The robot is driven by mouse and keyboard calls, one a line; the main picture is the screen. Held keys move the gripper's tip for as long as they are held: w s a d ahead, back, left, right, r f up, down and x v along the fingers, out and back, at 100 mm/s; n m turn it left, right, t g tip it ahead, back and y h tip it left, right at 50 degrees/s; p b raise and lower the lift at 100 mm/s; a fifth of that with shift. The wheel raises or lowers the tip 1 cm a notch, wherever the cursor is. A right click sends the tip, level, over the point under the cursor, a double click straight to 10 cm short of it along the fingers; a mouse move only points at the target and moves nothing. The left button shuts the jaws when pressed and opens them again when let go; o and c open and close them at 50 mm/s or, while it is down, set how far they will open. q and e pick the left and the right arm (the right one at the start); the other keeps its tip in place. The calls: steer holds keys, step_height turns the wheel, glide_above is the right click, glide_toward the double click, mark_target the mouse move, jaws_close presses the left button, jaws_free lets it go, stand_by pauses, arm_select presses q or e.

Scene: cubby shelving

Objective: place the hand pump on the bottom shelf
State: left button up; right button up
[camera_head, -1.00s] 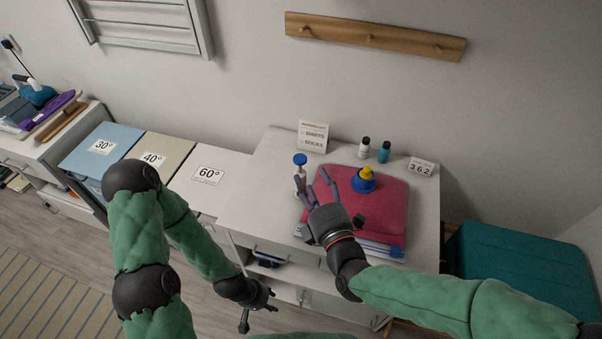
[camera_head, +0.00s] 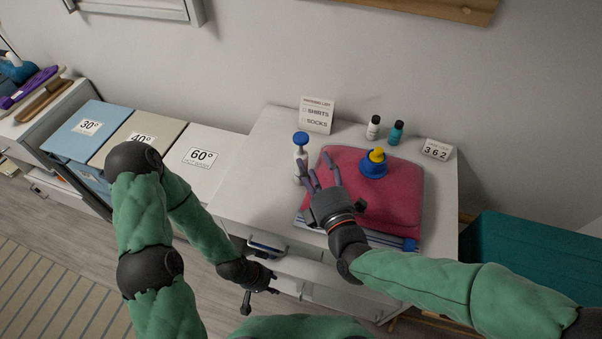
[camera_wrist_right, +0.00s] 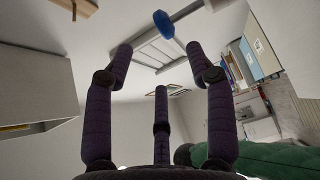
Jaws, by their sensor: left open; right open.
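The hand pump (camera_head: 301,147), a white bottle with a blue top, stands upright on the cabinet top, left of the folded pink cloth. My right gripper (camera_head: 315,169) is open beside it, above the cloth's left edge. Its fingers overlap the pump's lower part in the head view, and I cannot tell if they touch. In the right wrist view the blue top (camera_wrist_right: 163,24) shows beyond the spread fingers (camera_wrist_right: 160,75), with nothing between them. My left gripper (camera_head: 260,292) is open and empty, low before the cabinet. The cabinet's open front shows shelving (camera_head: 318,270); my arms partly hide it.
The pink cloth (camera_head: 400,190) bears a blue and yellow object (camera_head: 373,164). Two small bottles (camera_head: 396,132), a list card (camera_head: 316,114) and a 362 sign (camera_head: 437,149) stand behind. Laundry bins (camera_head: 205,157) are at left, a teal box (camera_head: 530,260) at right.

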mark_target(302, 138)
steer(key=x, duration=0.2)
steer(key=b+x, duration=0.1)
steer(key=x, duration=0.2)
steer(key=shift+w+a+f+b, duration=0.1)
steer(key=shift+w+f+b, duration=0.2)
steer(key=shift+f+b, duration=0.1)
steer(key=b+x, duration=0.2)
steer(key=x, duration=0.2)
steer(key=shift+w+f, duration=0.1)
steer(key=shift+w, duration=0.45)
jaws_close()
steer(key=shift+r, duration=0.2)
